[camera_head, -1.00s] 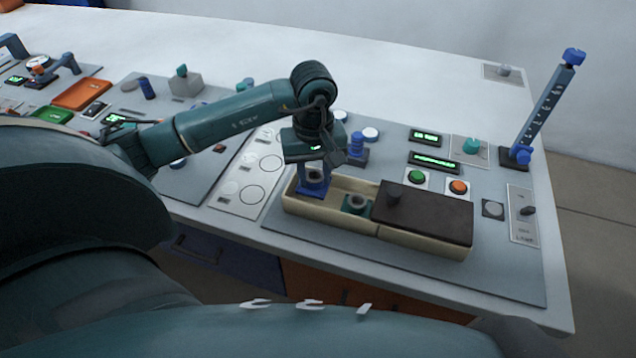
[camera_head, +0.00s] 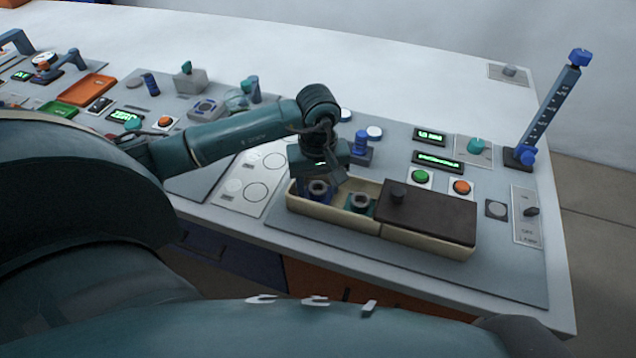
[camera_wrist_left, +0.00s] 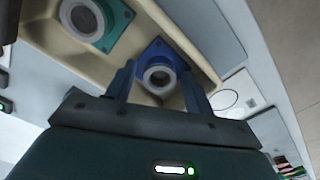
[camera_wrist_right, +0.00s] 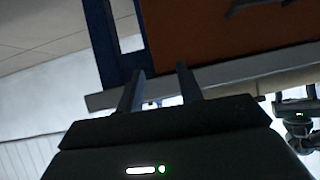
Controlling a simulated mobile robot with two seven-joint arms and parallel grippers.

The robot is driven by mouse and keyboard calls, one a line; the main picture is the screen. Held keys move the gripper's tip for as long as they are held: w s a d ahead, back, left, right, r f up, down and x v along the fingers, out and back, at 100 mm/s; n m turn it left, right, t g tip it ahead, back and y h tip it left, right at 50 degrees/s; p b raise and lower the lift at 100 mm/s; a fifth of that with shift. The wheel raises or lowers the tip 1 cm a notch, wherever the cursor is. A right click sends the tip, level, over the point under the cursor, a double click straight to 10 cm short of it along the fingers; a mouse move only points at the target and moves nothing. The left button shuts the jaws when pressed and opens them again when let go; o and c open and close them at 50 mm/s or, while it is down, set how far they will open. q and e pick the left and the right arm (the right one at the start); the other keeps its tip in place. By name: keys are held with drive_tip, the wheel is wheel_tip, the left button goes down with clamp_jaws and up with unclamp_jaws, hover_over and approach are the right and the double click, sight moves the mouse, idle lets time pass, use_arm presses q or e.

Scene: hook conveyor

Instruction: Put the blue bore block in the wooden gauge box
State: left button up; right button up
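The blue bore block (camera_head: 318,190) sits in the left open part of the wooden gauge box (camera_head: 330,214), beside a teal bore block (camera_head: 360,203). In the left wrist view, the blue block (camera_wrist_left: 159,76) lies on the box floor (camera_wrist_left: 72,50), with the teal block (camera_wrist_left: 92,18) next to it. My left gripper (camera_head: 322,178) is just above the blue block. Its fingers (camera_wrist_left: 160,78) are spread with gaps to the block. My right gripper (camera_wrist_right: 158,78) is open and empty near an orange drawer front; it does not show in the head view.
A dark lid (camera_head: 430,212) with a knob covers the right part of the box. Green (camera_head: 420,176) and orange (camera_head: 461,187) buttons are behind it. A tall blue scale post (camera_head: 548,110) stands at right. A blue knobbed post (camera_head: 361,150) stands behind the gripper.

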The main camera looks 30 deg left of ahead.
use_arm(q)
drive_tip(key=shift+r, duration=0.1)
use_arm(e)
drive_tip(key=shift+r, duration=0.15)
use_arm(q)
drive_tip(key=shift+r, duration=0.25)
wheel_tip(320, 180, up, 12)
drive_tip(key=b, duration=0.1)
drive_tip(key=shift+f, duration=0.15)
use_arm(e)
drive_tip(key=shift+a, duration=0.25)
drive_tip(key=shift+f, duration=0.2)
